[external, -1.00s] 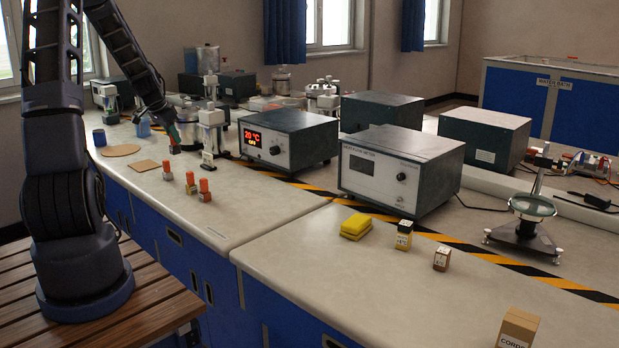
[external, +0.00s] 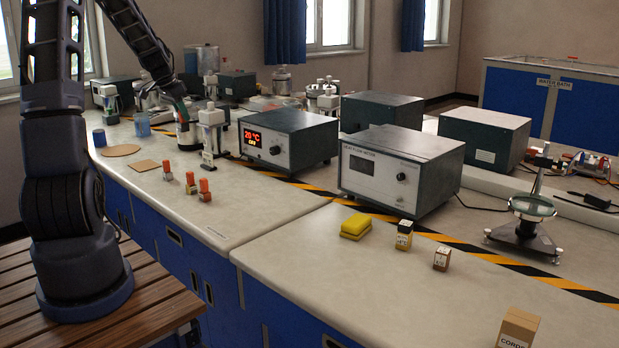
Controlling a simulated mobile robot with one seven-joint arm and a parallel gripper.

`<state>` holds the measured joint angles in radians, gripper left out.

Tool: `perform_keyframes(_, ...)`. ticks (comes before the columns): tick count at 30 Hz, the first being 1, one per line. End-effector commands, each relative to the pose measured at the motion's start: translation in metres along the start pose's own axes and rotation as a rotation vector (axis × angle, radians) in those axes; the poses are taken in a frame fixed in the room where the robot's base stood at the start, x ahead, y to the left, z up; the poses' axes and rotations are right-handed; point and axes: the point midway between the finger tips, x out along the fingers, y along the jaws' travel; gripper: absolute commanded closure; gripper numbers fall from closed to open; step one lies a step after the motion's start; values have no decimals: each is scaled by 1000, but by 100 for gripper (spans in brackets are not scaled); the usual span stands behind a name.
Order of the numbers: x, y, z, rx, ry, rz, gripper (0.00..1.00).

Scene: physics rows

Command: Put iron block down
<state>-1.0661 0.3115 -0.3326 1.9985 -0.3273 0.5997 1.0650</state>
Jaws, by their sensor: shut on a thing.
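My gripper (external: 183,113) is at the far left part of the bench, raised above the bench top. It is shut on the iron block, which is too small and dark to make out clearly at the fingertips. The fingers point down at the top of a silver can (external: 187,136). I cannot tell whether the tips are over its mouth or in front of it.
A white device (external: 211,130) stands just right of the can. A blue cup (external: 142,124), a round cork mat (external: 120,150) and a square tan mat (external: 147,165) lie to the left. Several orange-topped pieces (external: 204,190) stand in front. The bench front (external: 250,205) is clear.

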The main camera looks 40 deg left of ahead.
Motion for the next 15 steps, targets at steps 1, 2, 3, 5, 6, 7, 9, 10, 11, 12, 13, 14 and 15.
perform_keyframes(1, 5, 14, -13, 26, 0, 11, 100)
perform_keyframes(2, 8, 22, -20, 41, 1, 17, 100)
perform_keyframes(3, 12, 33, -29, 60, 0, 25, 100)
perform_keyframes(5, 17, 51, -42, 89, 0, 37, 100)
perform_keyframes(6, 20, 62, -51, 109, 0, 45, 100)
perform_keyframes(7, 23, 72, -57, 124, 0, 51, 100)
perform_keyframes(9, 29, 93, -71, 158, 0, 65, 100)
perform_keyframes(10, 31, 102, -77, 172, 0, 71, 100)
perform_keyframes(11, 33, 111, -82, 187, 0, 77, 100)
perform_keyframes(12, 36, 124, -90, 207, 0, 85, 100)
perform_keyframes(13, 38, 133, -95, 220, 0, 90, 100)
perform_keyframes(14, 41, 143, -100, 235, 0, 97, 100)
perform_keyframes(15, 43, 156, -107, 254, 0, 104, 100)
